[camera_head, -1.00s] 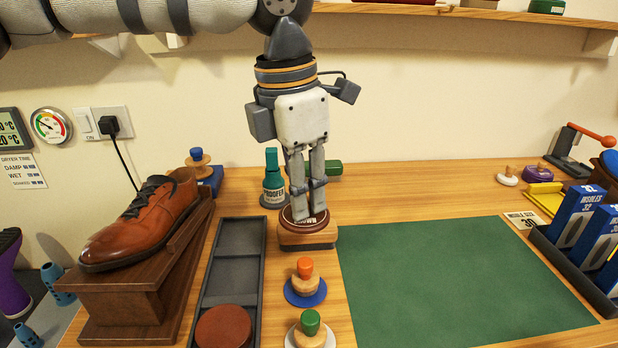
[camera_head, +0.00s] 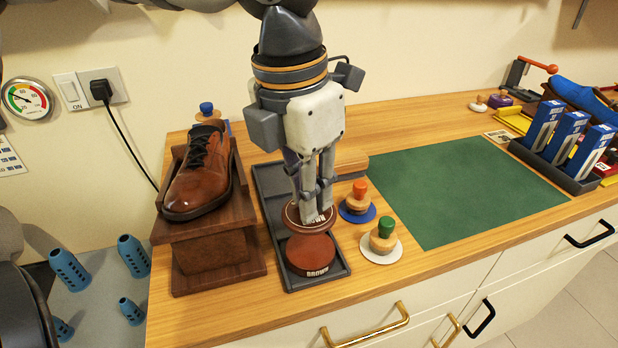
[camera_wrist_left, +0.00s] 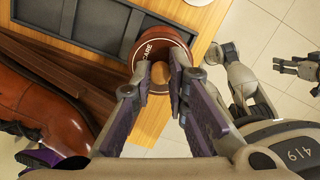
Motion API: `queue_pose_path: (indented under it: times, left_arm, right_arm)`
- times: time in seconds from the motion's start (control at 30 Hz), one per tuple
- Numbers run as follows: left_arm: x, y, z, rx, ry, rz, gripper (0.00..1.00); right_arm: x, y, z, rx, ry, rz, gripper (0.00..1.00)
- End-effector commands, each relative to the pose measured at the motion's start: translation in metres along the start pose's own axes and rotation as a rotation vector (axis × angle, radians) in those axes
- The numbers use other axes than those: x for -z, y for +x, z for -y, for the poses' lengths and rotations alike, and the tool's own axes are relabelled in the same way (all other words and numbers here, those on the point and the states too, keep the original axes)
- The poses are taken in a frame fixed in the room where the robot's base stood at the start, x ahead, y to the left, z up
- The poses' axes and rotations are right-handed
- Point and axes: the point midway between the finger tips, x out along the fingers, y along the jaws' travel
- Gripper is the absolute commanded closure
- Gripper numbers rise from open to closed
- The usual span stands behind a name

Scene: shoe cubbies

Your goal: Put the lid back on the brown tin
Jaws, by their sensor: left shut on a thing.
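My left gripper (camera_head: 318,208) points down and is shut on the round brown lid (camera_head: 292,214), pinched near its middle. The lid also shows in the left wrist view (camera_wrist_left: 150,42), with pale lettering and the fingers on either side of its centre. The brown tin (camera_head: 310,256) stands upright at the near end of the grey tray (camera_head: 336,274), its label facing the front.
A brown shoe on a wooden stand (camera_head: 210,255) is close left of the tray. An orange-handled piece (camera_head: 359,190) and a green-handled piece (camera_head: 385,228) stand close right. The green mat (camera_head: 460,190) is clear. A wooden block (camera_head: 351,160) is behind.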

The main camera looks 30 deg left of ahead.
Motion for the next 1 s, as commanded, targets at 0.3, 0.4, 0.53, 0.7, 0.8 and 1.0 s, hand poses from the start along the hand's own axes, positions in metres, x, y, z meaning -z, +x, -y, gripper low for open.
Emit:
queue_pose_path:
  times: [0.3, 0.4, 0.53, 0.7, 0.8, 1.0]
  left_arm:
    - [0.005, 0.036, 0.000, 0.001, 0.000, -0.005, 1.00]
    - [0.006, 0.047, 0.000, 0.000, 0.000, -0.004, 1.00]
    - [0.007, 0.057, 0.000, 0.001, 0.000, -0.003, 1.00]
    - [0.008, 0.062, 0.000, 0.000, 0.001, -0.002, 1.00]
    - [0.008, 0.062, 0.000, 0.000, 0.001, -0.002, 1.00]
    - [0.008, 0.062, 0.000, 0.000, 0.001, -0.002, 1.00]
  right_arm:
    - [0.000, 0.000, 0.000, 0.000, 0.000, 0.000, 0.47]
    - [0.000, 0.000, 0.000, 0.000, 0.000, 0.000, 0.47]
    - [0.000, 0.000, 0.000, 0.000, 0.000, 0.000, 0.47]
    - [0.000, 0.000, 0.000, 0.000, 0.000, 0.000, 0.47]
    - [0.000, 0.000, 0.000, 0.000, 0.000, 0.000, 0.47]
    - [0.000, 0.000, 0.000, 0.000, 0.000, 0.000, 0.47]
